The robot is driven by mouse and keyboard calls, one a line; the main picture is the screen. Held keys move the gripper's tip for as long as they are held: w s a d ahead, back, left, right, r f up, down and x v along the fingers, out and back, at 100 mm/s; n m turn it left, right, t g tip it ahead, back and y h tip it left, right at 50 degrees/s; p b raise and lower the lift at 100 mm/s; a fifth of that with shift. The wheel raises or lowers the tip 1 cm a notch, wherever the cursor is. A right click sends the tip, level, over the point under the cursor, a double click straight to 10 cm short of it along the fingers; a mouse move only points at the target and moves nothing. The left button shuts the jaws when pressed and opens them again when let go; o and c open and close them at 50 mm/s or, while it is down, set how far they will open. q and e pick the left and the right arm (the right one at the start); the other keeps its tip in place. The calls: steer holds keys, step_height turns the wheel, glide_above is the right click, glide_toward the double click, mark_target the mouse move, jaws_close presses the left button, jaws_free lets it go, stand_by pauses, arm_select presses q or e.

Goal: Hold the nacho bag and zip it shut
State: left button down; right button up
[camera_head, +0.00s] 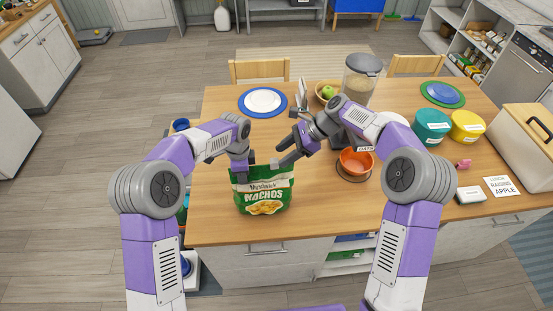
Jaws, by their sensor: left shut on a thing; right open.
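The green nacho bag (263,194) stands upright near the front edge of the wooden table, its label facing me. My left gripper (240,164) is at the bag's top left corner and is shut on it. My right gripper (281,156) is open just above and behind the bag's top right side. The zip along the bag's top edge is too small to make out, and the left gripper hides part of that edge.
An orange bowl (356,161) sits right of the bag, with teal (431,126) and yellow (467,127) containers beyond it. A food dispenser (361,80), a fruit bowl (325,95) and a plate (262,102) stand behind. The table (215,215) is clear just left of the bag.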

mark_target(274, 164)
steer(key=v, duration=0.7)
steer(key=shift+d+r, duration=0.1)
steer(key=shift+d, duration=0.05)
steer(key=x, duration=1.1)
steer(key=shift+d+f, duration=0.2)
steer(key=shift+f, duration=0.25)
jaws_close()
